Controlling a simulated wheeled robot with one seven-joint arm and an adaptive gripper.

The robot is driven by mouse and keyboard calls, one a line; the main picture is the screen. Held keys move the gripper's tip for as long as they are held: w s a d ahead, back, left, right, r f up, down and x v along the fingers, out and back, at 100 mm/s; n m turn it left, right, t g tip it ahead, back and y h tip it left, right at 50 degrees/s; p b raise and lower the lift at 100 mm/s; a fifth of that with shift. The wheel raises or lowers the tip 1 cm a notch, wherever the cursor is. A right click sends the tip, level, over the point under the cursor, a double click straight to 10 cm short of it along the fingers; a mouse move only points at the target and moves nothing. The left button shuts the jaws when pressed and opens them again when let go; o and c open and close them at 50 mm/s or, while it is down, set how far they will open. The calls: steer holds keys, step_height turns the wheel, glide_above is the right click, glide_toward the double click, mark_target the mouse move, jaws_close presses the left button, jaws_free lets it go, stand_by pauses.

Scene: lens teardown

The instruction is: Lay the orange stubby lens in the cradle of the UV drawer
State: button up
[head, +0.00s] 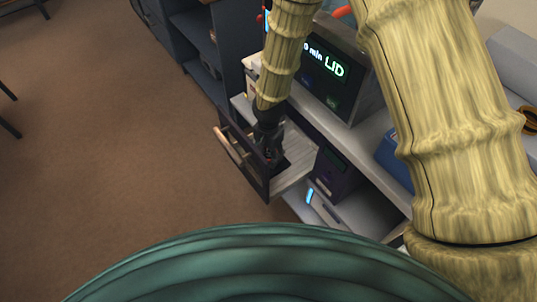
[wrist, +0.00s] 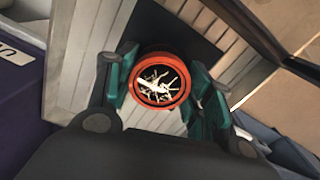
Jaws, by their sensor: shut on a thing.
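The orange stubby lens (wrist: 160,84) is between the green fingers of my gripper (wrist: 163,76), its round end facing the wrist camera with pale streaks inside the orange rim. In the head view my gripper (head: 269,150) reaches down into the open drawer (head: 297,172), and the lens is mostly hidden there. The drawer has a pale ribbed floor, also in the wrist view (wrist: 88,60). A dark patch (wrist: 180,28), perhaps the cradle, lies on that floor behind and below the lens. I cannot tell whether the lens touches it.
The drawer front has a wooden handle (head: 229,146) on the left. A unit with a green "LID" display (head: 326,62) stands on the counter above. A blue object (head: 393,160) sits further right on the counter. Brown floor (head: 110,140) left of the drawer is clear.

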mark_target(268, 153)
steer(key=shift+f, duration=0.35)
steer(key=shift+f, duration=0.1)
steer(key=o, duration=1.2)
step_height(268, 153, up, 12)
steer(key=shift+r+p, duration=0.1)
steer(key=shift+p, duration=0.45)
